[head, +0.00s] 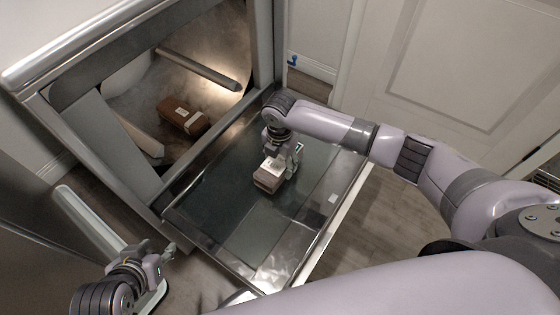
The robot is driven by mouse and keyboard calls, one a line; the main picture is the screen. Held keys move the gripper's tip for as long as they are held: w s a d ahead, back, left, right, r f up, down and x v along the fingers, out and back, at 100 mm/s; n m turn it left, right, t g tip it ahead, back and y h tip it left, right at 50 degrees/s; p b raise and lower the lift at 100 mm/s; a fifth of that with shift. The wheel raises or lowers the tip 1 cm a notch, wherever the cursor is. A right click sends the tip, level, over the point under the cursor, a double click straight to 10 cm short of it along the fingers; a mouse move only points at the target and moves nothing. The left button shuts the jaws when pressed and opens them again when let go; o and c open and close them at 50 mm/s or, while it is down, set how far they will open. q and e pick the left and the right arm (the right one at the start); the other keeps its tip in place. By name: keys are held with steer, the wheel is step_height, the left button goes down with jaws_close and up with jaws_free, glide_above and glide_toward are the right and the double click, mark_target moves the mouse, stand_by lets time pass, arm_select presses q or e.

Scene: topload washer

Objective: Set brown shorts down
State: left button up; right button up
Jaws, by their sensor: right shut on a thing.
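My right gripper (277,168) points down over the open glass door of the machine and is shut on a small folded brown bundle with a white label, the brown shorts (266,185). The bundle is at or just above the door's glass; I cannot tell if it touches. A similar folded brown bundle with a white label (183,115) lies inside the drum. My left gripper (168,258) is at the lower left, beside the door, away from both bundles; its opening is unclear.
The door (240,225) lies folded down like a shelf, with bare glass around the bundle. The machine's metal frame (85,50) surrounds the drum, which has protruding bars (200,68). A white panelled door (460,60) stands behind. Wooden floor (355,225) shows at the right.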

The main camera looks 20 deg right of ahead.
steer(key=o, duration=1.4)
steer(key=shift+o, duration=0.2)
steer(key=shift+r, duration=0.1)
